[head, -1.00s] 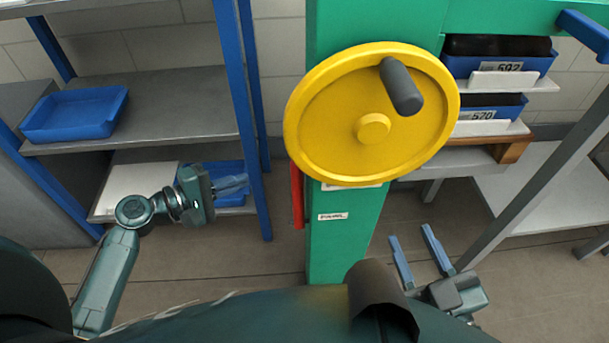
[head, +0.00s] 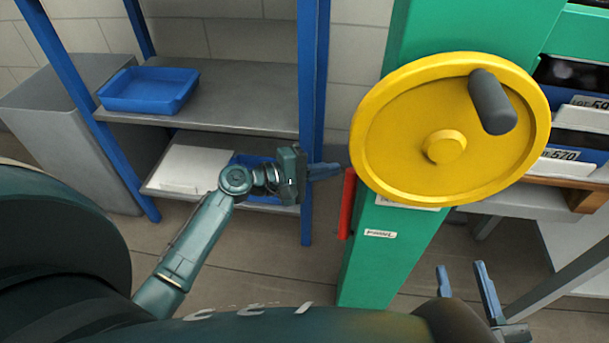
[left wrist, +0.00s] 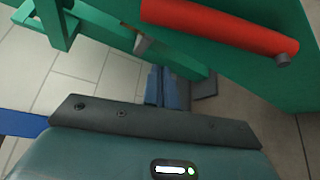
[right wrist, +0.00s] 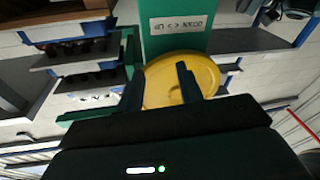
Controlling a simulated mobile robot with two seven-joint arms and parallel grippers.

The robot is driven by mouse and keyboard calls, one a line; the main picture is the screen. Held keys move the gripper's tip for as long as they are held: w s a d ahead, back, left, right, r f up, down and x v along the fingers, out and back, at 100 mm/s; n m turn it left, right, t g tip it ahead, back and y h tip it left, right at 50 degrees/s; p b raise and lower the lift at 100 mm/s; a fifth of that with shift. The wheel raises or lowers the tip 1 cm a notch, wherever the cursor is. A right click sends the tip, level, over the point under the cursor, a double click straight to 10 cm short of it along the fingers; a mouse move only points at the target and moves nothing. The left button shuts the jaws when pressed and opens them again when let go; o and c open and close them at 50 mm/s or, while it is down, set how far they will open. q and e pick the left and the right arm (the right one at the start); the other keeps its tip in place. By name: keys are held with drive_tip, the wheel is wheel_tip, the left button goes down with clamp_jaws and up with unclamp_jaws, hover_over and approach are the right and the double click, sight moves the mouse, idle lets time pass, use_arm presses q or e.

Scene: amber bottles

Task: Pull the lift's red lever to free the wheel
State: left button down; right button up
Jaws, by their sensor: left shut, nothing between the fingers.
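The red lever (head: 347,203) hangs on the left side of the green lift column (head: 383,250), below the yellow wheel (head: 400,150) with its dark grey handle (head: 492,102). The lever also shows large in the left wrist view (left wrist: 220,27), apart from my fingers. My left gripper (head: 325,170) is shut and empty, with its blue fingertips just left of the lever's upper end. The fingers show together in the left wrist view (left wrist: 162,88). My right gripper (head: 463,285) is open and empty, low and right of the column. The wheel shows between its fingers in the right wrist view (right wrist: 158,85), farther off.
A grey shelf rack with blue posts (head: 307,120) stands left, close to my left gripper. It holds a blue tray (head: 148,92). Blue labelled bins (head: 580,145) sit right of the wheel. Open floor lies between the rack and the column.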

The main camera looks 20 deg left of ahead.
use_arm(q)
drive_tip(key=s+d, duration=0.1)
drive_tip(key=s+d+r, duration=0.1)
drive_tip(key=d, duration=0.1)
drive_tip(key=shift+s, duration=0.1)
use_arm(e)
drive_tip(key=shift+w+r, duration=0.1)
drive_tip(key=shift+r, duration=0.25)
drive_tip(key=shift+f, duration=0.25)
